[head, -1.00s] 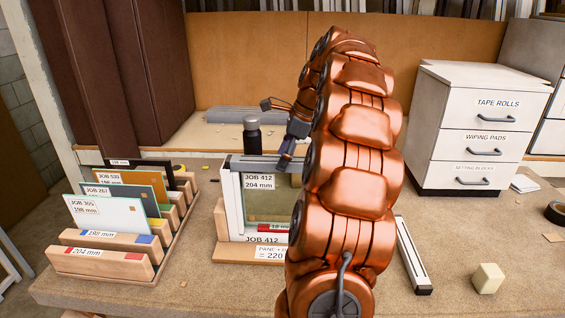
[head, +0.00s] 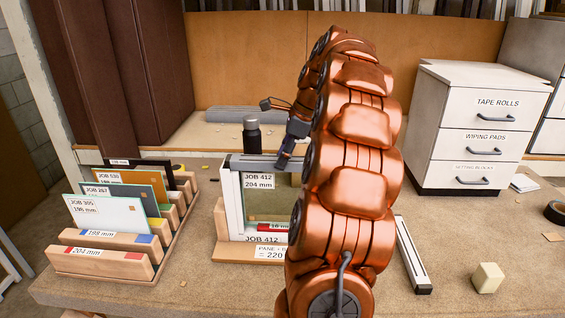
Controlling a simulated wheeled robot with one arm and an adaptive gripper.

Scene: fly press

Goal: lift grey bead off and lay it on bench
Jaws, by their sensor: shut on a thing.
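The job frame (head: 229,205) stands upright on a wooden stand on the bench, with a glass pane inside and a JOB 412, 204 mm label on it. The grey bead (head: 250,162) lies along the frame's top edge. My gripper (head: 283,163) points down onto the bead near its right part and is shut on it. The bead still appears level and at the frame's top; I cannot tell any gap beneath it. My copper arm hides the right side of the frame and the bead's right end.
A rack (head: 150,255) of labelled panes stands at left. A dark bottle (head: 252,135) stands behind the frame, with grey strips (head: 225,114) further back. At right are a white strip (head: 412,256), a pale block (head: 487,278) and a drawer cabinet (head: 470,125). Bare bench lies between them.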

